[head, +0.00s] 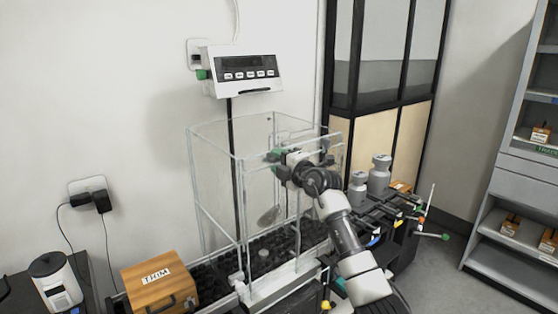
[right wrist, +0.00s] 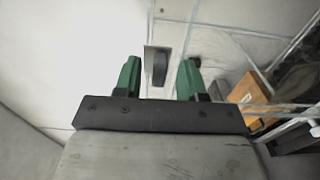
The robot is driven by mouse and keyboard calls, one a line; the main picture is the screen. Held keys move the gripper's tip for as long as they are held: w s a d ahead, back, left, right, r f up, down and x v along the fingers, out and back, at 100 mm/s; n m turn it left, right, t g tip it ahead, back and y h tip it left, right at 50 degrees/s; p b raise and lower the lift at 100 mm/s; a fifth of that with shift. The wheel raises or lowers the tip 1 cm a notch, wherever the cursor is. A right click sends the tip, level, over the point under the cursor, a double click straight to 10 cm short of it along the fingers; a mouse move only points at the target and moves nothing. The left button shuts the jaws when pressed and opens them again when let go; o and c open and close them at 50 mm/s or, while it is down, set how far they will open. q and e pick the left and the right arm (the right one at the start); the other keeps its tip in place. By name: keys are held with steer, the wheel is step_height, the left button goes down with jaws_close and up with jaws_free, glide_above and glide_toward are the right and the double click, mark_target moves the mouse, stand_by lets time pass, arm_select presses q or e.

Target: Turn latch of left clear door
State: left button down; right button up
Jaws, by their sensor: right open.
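A clear-walled weighing enclosure (head: 241,172) stands against the wall in the head view, with clear panels on its sides. My right gripper (head: 275,157) reaches across its upper right part, its green fingertips pointing left. In the right wrist view my right gripper (right wrist: 161,62) is open, with its two green fingers apart. A dark rounded piece on a grey plate, which looks like a latch (right wrist: 159,68), shows between the fingers. I cannot tell whether the fingers touch it. In the head view the latch is not clearly seen. My left gripper is not in view.
A balance display (head: 245,74) hangs above the enclosure. A wooden box (head: 158,284) stands at lower left; an orange box shows in the right wrist view (right wrist: 246,92). Grey weights (head: 379,176) stand right of the enclosure. A wall socket with plugs (head: 90,194) is at left.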

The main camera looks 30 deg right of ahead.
steer(key=shift+a, duration=0.1)
jaws_close()
steer(key=shift+n, duration=0.5)
steer(key=n+p, duration=0.1)
steer(key=n, duration=0.6)
steer(key=n+b, duration=0.1)
steer(key=n, duration=0.4)
steer(key=shift+f, duration=0.15)
steer(key=n+b, duration=0.3)
steer(key=n, duration=0.1)
steer(key=shift+n, duration=0.4)
